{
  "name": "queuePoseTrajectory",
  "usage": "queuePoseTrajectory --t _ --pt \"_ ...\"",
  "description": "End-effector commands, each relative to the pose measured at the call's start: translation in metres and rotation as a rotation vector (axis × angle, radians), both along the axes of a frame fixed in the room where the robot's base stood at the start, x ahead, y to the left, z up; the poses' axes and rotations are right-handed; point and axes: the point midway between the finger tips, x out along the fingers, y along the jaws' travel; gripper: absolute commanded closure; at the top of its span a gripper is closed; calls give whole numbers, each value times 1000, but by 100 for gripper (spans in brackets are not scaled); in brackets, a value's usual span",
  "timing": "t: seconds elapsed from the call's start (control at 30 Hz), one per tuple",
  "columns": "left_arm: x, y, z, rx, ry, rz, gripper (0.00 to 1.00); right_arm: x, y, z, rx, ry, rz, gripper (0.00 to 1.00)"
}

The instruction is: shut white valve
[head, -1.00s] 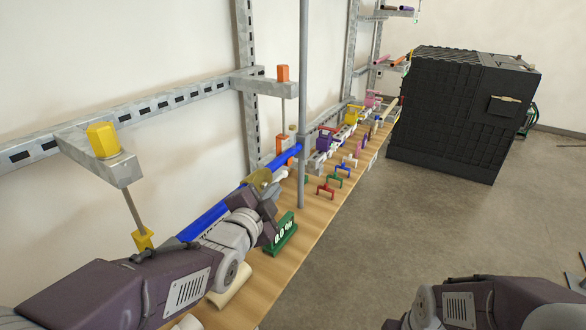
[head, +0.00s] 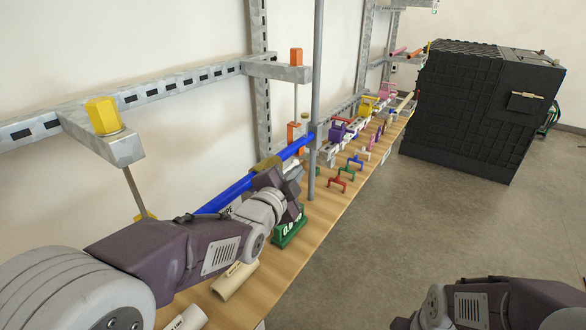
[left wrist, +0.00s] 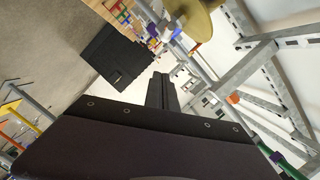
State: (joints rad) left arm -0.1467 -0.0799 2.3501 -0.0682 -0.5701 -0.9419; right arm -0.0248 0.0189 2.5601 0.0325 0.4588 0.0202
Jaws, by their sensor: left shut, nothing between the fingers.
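A small white handle (head: 362,156) stands in the row of coloured U-shaped handles on the wooden bench in the head view; I cannot tell whether it is the white valve. My left gripper (head: 292,186) is beside the blue pipe (head: 240,187) and the brass disc (head: 266,165), short of the grey post. It is shut and empty, and it hides what lies behind it. In the left wrist view its dark jaws (left wrist: 161,92) show near the brass disc (left wrist: 197,20), with a small white piece (left wrist: 165,32) beyond. Only my right arm shows at lower right.
A grey upright post (head: 315,100) rises close to my left gripper. A green display block (head: 289,232) sits just below it. Red (head: 337,183), green and blue handles line the bench edge. A black cabinet (head: 480,110) stands at the back right. The floor in front is clear.

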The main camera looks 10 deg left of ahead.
Motion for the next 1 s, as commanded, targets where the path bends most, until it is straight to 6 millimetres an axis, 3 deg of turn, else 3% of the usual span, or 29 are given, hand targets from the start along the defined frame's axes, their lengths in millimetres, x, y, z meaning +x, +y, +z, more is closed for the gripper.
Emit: queuePoseTrajectory --t 0.27,0.33,0.53,1.0 --pt "59 -11 -9 0 3 -1 100 0 0 4 0 0 0 64" --pt "61 2 -17 2 3 5 100 0 0 3 0 0 0 64" --pt "68 18 -28 1 2 2 100 0 0 3 0 0 0 64" --pt "68 20 -29 2 4 -1 100 0 0 5 0 0 0 64"
